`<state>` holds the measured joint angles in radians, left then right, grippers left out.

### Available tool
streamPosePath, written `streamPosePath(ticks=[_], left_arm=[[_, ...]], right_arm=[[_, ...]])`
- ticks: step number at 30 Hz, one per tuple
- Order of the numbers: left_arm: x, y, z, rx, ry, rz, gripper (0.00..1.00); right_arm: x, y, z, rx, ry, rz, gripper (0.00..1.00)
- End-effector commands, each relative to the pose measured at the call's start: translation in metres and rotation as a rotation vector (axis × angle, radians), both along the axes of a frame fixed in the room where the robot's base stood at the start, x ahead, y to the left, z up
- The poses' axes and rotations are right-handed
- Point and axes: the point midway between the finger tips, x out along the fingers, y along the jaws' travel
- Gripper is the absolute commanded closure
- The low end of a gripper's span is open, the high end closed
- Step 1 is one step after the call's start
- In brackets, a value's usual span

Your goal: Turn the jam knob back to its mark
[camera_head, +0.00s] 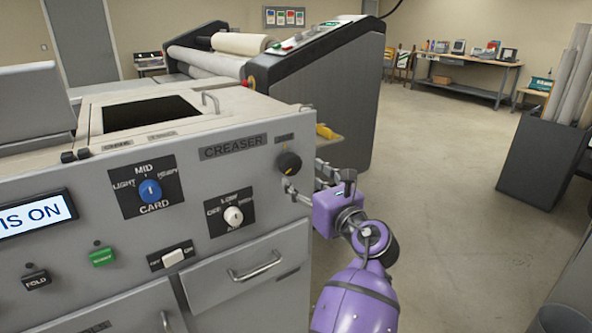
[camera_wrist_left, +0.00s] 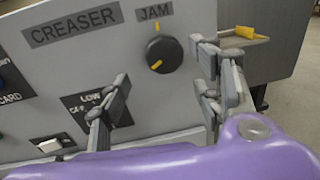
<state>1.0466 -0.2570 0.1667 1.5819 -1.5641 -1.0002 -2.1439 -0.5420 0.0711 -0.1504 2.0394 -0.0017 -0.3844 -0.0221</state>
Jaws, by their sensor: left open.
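The jam knob (camera_head: 289,163) is a round black knob at the right end of the grey creaser panel. It also shows in the left wrist view (camera_wrist_left: 164,54) under the JAM label. Its yellow pointer is turned toward the lower left. A yellow mark (camera_wrist_left: 164,27) is on the panel straight above it. My left gripper (camera_head: 305,180) is in front of the panel at the knob's lower right in the head view. In the left wrist view its two fingers (camera_wrist_left: 161,64) are spread apart, one either side of the knob; I see no contact with it. My right gripper is out of view.
A blue CARD dial (camera_head: 150,191), a white LOW dial (camera_head: 233,216) and a white rocker switch (camera_head: 173,257) sit on the same panel. A drawer handle (camera_head: 255,268) sticks out below. A roll machine (camera_head: 330,90) stands behind.

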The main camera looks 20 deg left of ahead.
Motion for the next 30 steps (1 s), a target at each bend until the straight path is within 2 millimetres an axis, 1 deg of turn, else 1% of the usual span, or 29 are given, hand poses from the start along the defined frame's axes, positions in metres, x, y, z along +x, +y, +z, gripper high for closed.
streamPosePath(ticks=[3, 10, 15, 22, 23, 30], left_arm=[[0.014, 0.015, 0.001, 0.000, -0.003, 0.000, 0.41], [0.038, 0.039, 0.001, -0.002, -0.004, 0.000, 0.41], [0.045, 0.046, 0.001, -0.003, -0.004, -0.002, 0.41], [0.045, 0.047, 0.000, -0.003, -0.004, -0.002, 0.41], [0.045, 0.047, 0.000, -0.003, -0.004, -0.002, 0.42], [0.045, 0.047, 0.000, -0.003, -0.004, -0.001, 0.73]], right_arm=[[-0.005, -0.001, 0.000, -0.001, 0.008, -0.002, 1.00], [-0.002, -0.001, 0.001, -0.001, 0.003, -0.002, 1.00], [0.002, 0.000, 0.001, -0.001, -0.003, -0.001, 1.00], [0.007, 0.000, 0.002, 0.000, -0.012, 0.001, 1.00], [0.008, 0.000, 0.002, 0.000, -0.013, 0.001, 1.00], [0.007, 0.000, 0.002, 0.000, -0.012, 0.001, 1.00]])
